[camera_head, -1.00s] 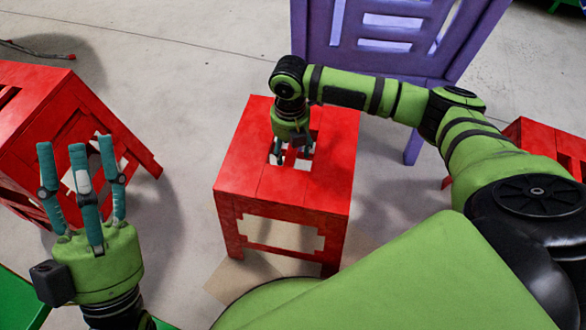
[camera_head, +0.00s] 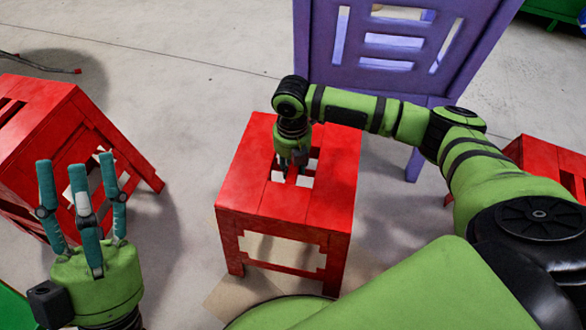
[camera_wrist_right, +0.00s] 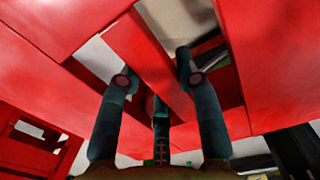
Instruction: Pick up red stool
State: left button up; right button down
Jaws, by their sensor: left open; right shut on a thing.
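The red stool (camera_head: 255,195) stands upright in the middle of the head view, with cut-out slots in its seat. My right gripper (camera_head: 292,168) points down into those slots and is shut on the bar between them. In the right wrist view the fingers (camera_wrist_right: 160,95) sit on both sides of a red seat bar (camera_wrist_right: 150,60). Whether the stool's feet touch the floor is hard to tell. My left gripper (camera_head: 82,190) is open and empty at the lower left, fingers pointing up.
A second red stool (camera_head: 50,130) lies tilted at the left, behind my left gripper. A purple chair (camera_head: 390,70) stands just behind the middle stool. Another red stool (camera_head: 545,160) is partly hidden at the right. A cable (camera_head: 40,64) lies on the floor at upper left.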

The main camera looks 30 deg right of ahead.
jog(key=shift+r, duration=0.25)
pick_arm(q)
jog(key=w+a+f+n+g+y+p, duration=0.1)
jog(key=w+f+n+g+y+p, duration=0.15)
jog(key=w+f+g+y, duration=0.4)
pick_arm(e)
notch_tip(320, 180, up, 4)
jog(key=shift+w+r, duration=0.1)
jog(key=shift+r, duration=0.15)
notch_tip(320, 180, up, 3)
jog(key=shift+f+p, duration=0.15)
jog(key=shift+p, duration=0.2)
notch_tip(320, 180, up, 2)
jog(key=shift+r+p, duration=0.1)
jog(key=shift+p, duration=0.25)
pick_arm(q)
jog(key=a+f+g+y, duration=0.1)
jog(key=a+f+g, duration=0.1)
jog(key=f, duration=0.5)
jog(key=a+f+n+g+y, duration=0.1)
jog(key=a+f+g+y, duration=0.1)
jog(key=f, duration=0.5)
jog(key=shift+f+g, duration=0.4)
jog(key=shift+g, duration=0.15)
pick_arm(e)
jog(key=shift+r, duration=0.15)
pick_arm(q)
jog(key=shift+n, duration=0.25)
